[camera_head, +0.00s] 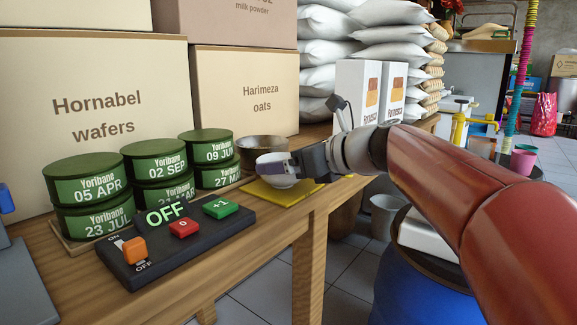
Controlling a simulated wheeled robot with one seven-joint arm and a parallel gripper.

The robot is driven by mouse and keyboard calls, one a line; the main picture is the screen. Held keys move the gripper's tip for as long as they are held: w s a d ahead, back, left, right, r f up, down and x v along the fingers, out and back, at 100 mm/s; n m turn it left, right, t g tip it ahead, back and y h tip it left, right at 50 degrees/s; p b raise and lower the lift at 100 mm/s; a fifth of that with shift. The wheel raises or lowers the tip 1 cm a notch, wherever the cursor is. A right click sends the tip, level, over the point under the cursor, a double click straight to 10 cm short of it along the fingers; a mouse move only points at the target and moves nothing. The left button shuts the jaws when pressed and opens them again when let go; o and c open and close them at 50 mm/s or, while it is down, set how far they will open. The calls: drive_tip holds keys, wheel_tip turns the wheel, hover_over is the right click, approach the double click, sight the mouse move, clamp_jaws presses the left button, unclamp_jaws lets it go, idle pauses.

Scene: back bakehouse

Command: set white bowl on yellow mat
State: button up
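The white bowl (277,181) is on the wooden table side, over the yellow mat (285,197) in the picture. I cannot tell whether its base touches the mat or hangs just above it. My gripper (276,166) reaches in from the right and its fingers are at the bowl's rim, covering part of the bowl. The fingertips are too small and overlapped to show whether they are closed on the rim. The mat lies flat near the table's right end, and its front and right parts are bare.
A grey-brown metal bowl (262,143) stands just behind the white bowl. Stacked green tins (155,163) stand to the left. A black switch box (180,244) with coloured buttons lies in front of them. Large cartons (95,90) line the back. A blue barrel (400,285) stands off the table's right side.

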drive_tip(key=shift+f, duration=0.1)
drive_tip(key=o, duration=0.8)
drive_tip(key=shift+s+d+r, duration=0.15)
drive_tip(key=shift+r, duration=0.2)
drive_tip(key=p+v, duration=0.1)
drive_tip(key=v, duration=1.1)
drive_tip(key=s+d+f+n+g+h, duration=0.1)
drive_tip(key=s+d+f+n+h, duration=0.1)
drive_tip(key=s+f+n+h, duration=0.2)
drive_tip(key=s+d+f+n+g+h, duration=0.1)
drive_tip(key=s+d+f+n+h, duration=0.1)
drive_tip(key=s+f+n, duration=0.7)
drive_tip(key=s+d+f+n+g+h, duration=0.1)
drive_tip(key=s+f+n+h, duration=0.4)
drive_tip(key=f+n, duration=0.7)
drive_tip(key=shift+s+d+f+n+h, duration=0.15)
drive_tip(key=shift+s+f, duration=0.1)
drive_tip(key=shift+f, duration=0.2)
drive_tip(key=shift+s+d+f+n+h, duration=0.1)
drive_tip(key=shift+s+d+f, duration=0.1)
drive_tip(key=shift+f, duration=0.25)
drive_tip(key=shift+s+d+f+n+h, duration=0.15)
drive_tip(key=shift+s+f, duration=0.1)
drive_tip(key=shift+f, duration=0.2)
